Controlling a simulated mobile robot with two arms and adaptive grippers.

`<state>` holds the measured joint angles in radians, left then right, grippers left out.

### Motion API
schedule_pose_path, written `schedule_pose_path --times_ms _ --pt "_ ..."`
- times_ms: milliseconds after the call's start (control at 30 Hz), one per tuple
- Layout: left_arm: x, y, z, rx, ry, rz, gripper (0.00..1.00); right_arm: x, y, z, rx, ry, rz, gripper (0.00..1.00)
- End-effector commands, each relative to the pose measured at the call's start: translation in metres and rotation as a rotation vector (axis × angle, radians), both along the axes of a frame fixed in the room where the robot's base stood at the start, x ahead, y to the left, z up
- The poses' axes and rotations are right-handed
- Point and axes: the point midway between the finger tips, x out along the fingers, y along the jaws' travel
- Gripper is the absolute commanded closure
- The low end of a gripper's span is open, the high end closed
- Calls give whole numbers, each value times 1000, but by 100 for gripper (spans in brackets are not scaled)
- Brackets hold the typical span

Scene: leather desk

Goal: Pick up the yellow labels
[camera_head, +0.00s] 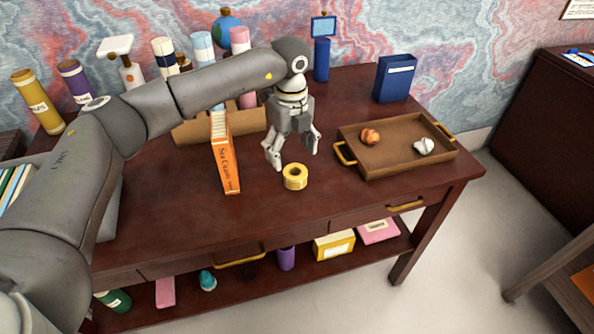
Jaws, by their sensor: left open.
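The yellow labels (295,177) are a small yellow roll with a hole in its top. The roll stands on the dark wooden desk (270,215), near the middle, left of the tray. My left gripper (292,160) hangs above and just behind the roll, fingers pointing down and spread apart. The gripper is open and holds nothing. It looks apart from the roll. My right gripper is not in view.
An orange box (226,165) stands close on the left. A brown tray (375,168) with an orange shell (370,136) and a white object (424,146) lies on the right. A blue box (395,79) stands at the back right. The desk's front is clear.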

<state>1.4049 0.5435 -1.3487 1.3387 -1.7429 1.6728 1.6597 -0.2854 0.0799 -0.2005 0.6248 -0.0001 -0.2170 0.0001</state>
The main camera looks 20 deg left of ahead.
Motion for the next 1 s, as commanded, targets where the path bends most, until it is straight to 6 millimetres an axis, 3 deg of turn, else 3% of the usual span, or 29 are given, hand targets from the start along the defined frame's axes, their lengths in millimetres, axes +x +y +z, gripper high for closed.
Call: schedule_pose_path --times_ms 100,200,333,600,900,1000 --pt "0 0 -17 -1 1 0 26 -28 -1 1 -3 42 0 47" --pt "0 -1 -24 -1 0 -1 26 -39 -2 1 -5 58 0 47" --pt "0 -4 -35 -3 1 -2 26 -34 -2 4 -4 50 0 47" --pt "1 -9 -72 -4 0 -2 26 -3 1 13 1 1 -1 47" --pt "2 -9 -78 -4 -2 -3 26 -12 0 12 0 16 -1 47" --pt "2 -9 -78 -4 -2 -3 38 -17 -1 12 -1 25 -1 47"
